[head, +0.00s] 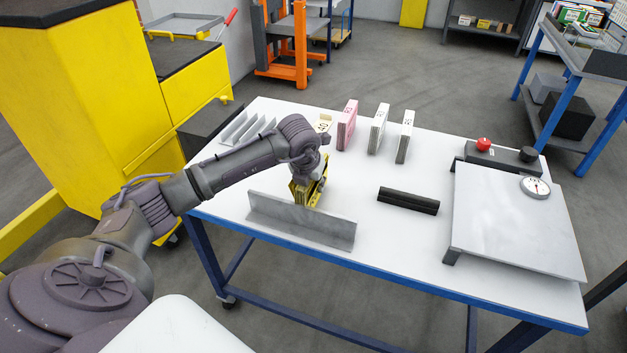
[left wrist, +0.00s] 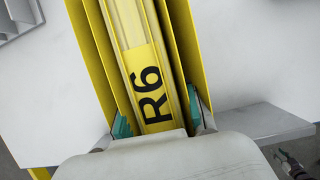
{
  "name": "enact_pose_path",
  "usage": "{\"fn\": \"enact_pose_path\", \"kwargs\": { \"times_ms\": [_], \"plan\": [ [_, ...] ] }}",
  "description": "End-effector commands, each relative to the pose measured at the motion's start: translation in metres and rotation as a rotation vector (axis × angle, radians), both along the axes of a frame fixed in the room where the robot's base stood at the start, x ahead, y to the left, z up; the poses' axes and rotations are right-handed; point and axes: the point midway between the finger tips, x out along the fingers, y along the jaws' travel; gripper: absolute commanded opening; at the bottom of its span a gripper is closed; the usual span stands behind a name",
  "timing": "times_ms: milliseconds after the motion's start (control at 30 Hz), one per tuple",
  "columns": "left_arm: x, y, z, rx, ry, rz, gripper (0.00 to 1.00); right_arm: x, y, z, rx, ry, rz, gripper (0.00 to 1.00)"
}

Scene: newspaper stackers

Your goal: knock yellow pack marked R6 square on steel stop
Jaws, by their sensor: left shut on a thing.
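The yellow pack marked R6 (left wrist: 150,75) fills the middle of the left wrist view, its black label facing the camera. My left gripper (left wrist: 163,122) is shut on it, with a teal finger pad on each side. In the head view the yellow pack (head: 302,194) is upright under my left gripper (head: 312,180), just behind the steel stop (head: 300,222). The stop is a grey angle bar near the table's front edge; it also shows in the left wrist view (left wrist: 262,122). I cannot tell whether the pack touches the stop or the table.
A pink pack (head: 347,125) and two white packs (head: 379,129) stand at the back of the white table (head: 350,255). A black bar (head: 408,200) lies right of the stop. A raised plate with a dial (head: 510,220) fills the right. A slotted rack (head: 247,130) is back left.

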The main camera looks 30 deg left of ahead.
Motion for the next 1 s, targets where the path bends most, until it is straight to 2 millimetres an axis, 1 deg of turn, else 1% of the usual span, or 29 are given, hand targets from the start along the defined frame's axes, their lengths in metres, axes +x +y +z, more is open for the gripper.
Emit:
{"fn": "enact_pose_path", "kwargs": {
  "times_ms": [200,1000],
  "plan": [
    [-0.0041,-0.0004,0.0010,0.001,-0.002,0.001,0.00,0.0000,0.0027,0.0015,0.003,0.001,0.000,0.40],
    [-0.0071,-0.0019,-0.0013,-0.001,0.006,-0.001,0.00,-0.0001,0.0017,-0.0014,0.002,0.000,0.000,0.40]
  ]
}}
